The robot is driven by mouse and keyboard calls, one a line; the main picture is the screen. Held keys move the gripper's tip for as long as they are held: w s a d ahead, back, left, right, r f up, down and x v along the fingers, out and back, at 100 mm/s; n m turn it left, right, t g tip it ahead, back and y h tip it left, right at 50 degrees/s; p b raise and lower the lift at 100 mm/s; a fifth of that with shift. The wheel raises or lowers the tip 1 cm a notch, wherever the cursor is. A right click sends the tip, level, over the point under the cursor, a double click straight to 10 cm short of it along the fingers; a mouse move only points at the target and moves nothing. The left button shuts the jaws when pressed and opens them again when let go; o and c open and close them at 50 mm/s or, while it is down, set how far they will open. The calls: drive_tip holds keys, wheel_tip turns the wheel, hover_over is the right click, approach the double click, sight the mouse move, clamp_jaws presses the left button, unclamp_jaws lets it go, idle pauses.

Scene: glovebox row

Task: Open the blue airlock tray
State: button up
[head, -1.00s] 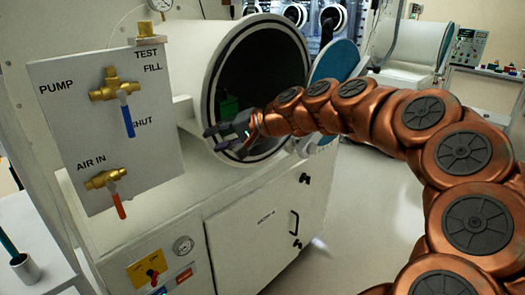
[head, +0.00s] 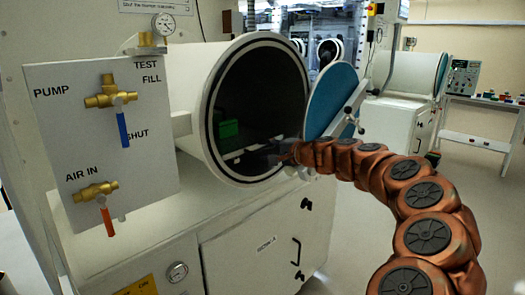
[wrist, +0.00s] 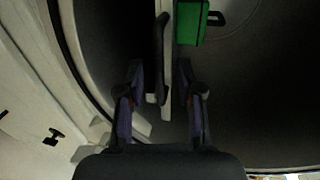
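The near airlock (head: 203,110) is a white drum with a dark round mouth, and its blue door disc (head: 330,98) stands swung open to the right. Inside lies a pale tray edge (head: 250,152), with a green box (head: 228,129) behind it. In the wrist view the pale tray front (wrist: 168,60) runs up the picture with a dark bar-shaped handle (wrist: 158,62) along it, and the green box (wrist: 190,22) is beyond. My gripper (wrist: 160,95) is open, its fingers on either side of the tray front and handle; contact is not visible. In the head view it is dim in the mouth.
The airlock rim (wrist: 75,80) curves close on the left in the wrist view. A valve panel (head: 100,140) with blue and red levers stands at the left. A cabinet (head: 255,250) is below the airlock. Open floor (head: 380,200) lies to the right, before another airlock (head: 405,72).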

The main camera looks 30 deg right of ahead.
drive_tip(key=shift+x, duration=1.05)
drive_tip(key=shift+c, duration=0.2)
clamp_jaws()
